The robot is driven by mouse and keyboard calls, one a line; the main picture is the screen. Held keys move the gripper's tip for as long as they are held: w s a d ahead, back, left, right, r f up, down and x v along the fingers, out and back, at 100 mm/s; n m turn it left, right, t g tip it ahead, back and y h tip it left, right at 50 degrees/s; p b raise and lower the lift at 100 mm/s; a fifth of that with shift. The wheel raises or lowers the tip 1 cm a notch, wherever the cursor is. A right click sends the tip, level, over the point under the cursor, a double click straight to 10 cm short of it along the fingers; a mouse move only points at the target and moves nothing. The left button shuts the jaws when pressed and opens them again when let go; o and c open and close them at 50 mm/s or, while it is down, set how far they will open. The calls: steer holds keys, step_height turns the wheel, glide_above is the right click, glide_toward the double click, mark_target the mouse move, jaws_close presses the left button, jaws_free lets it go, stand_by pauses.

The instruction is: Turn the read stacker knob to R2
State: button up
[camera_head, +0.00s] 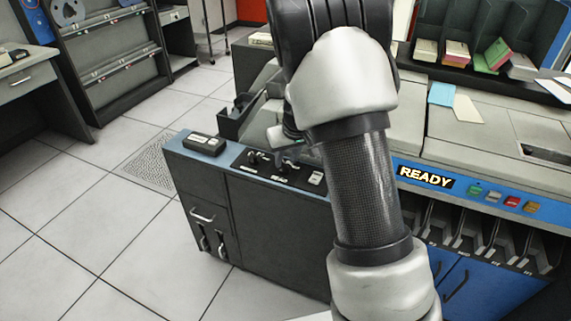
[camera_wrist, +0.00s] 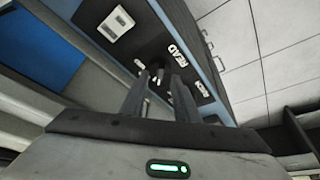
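The dark control panel (camera_head: 268,168) sits on top of the cabinet's left end. It bears a dark knob on the left (camera_head: 253,157) and the read knob (camera_head: 285,164) to its right. In the wrist view the white READ label (camera_wrist: 177,54) shows beside the panel's dark middle. My gripper (camera_wrist: 161,78) points down at that spot, its two fingers apart. The read knob is dark and partly hidden between or just beyond the fingertips; contact and pointer setting cannot be told. In the head view my gripper (camera_head: 287,145) is just above the knob, mostly hidden by my arm.
A white switch (camera_head: 316,179) is on the panel's right end. A small dark box (camera_head: 205,144) lies on the cabinet's left corner. The READY display (camera_head: 425,177) and coloured buttons (camera_head: 511,202) are on the blue strip at right. Tiled floor (camera_head: 90,210) is clear at left.

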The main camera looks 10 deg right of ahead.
steer(key=shift+x, duration=0.9)
steer(key=shift+c, duration=0.3)
jaws_close()
